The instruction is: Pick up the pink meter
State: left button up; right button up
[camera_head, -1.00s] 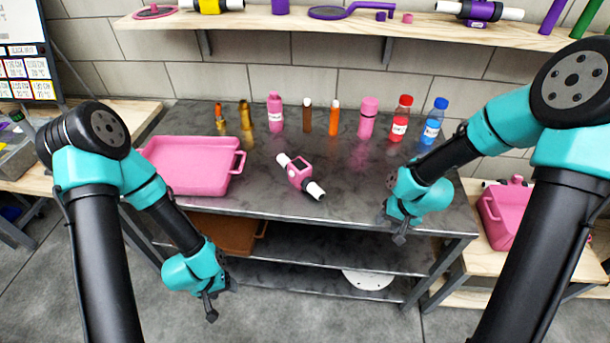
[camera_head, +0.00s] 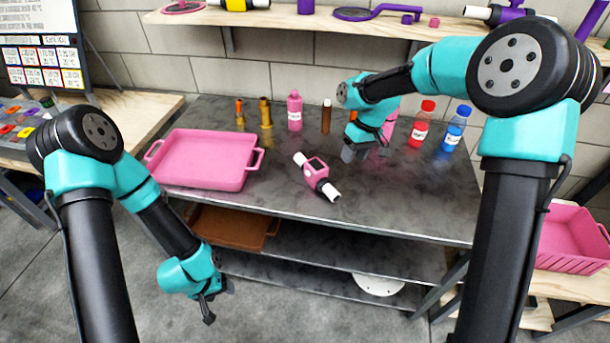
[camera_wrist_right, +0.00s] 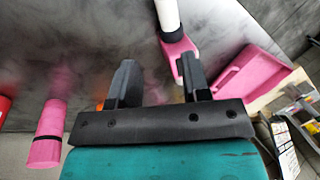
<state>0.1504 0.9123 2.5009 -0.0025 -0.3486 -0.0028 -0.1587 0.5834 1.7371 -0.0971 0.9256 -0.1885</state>
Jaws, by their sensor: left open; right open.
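The pink meter (camera_head: 316,174), with a white pipe stub at each end, lies on the dark metal table (camera_head: 400,205) near its middle. It also shows at the top of the right wrist view (camera_wrist_right: 178,48), partly hidden by a finger. My right gripper (camera_head: 352,150) is above the table, behind and to the right of the meter, apart from it. Its two fingers (camera_wrist_right: 157,82) are spread and empty. My left gripper (camera_head: 208,305) hangs low in front of the table, open and empty, far from the meter.
A pink tray (camera_head: 205,187) stands left on the table. Bottles line the back: pink (camera_head: 295,110), brown (camera_head: 326,117), red (camera_head: 421,125) and blue (camera_head: 455,129). Brass fittings (camera_head: 265,112) stand behind the tray. A pink bin (camera_head: 570,240) is at the right. The table around the meter is clear.

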aim_at(333, 189)
jog(key=shift+w+a+r+n, duration=0.45)
jog(key=shift+a+r+n, duration=0.05)
jog(key=shift+a+r, duration=0.15)
jog(key=shift+f, duration=0.15)
jog(key=x, duration=1.2)
jog(key=shift+s+d, duration=0.15)
jog(key=shift+s, duration=0.15)
jog(key=shift+f, duration=0.1)
jog(key=shift+x, duration=2.55)
jog(key=shift+w, duration=0.1)
jog(key=shift+c, duration=0.3)
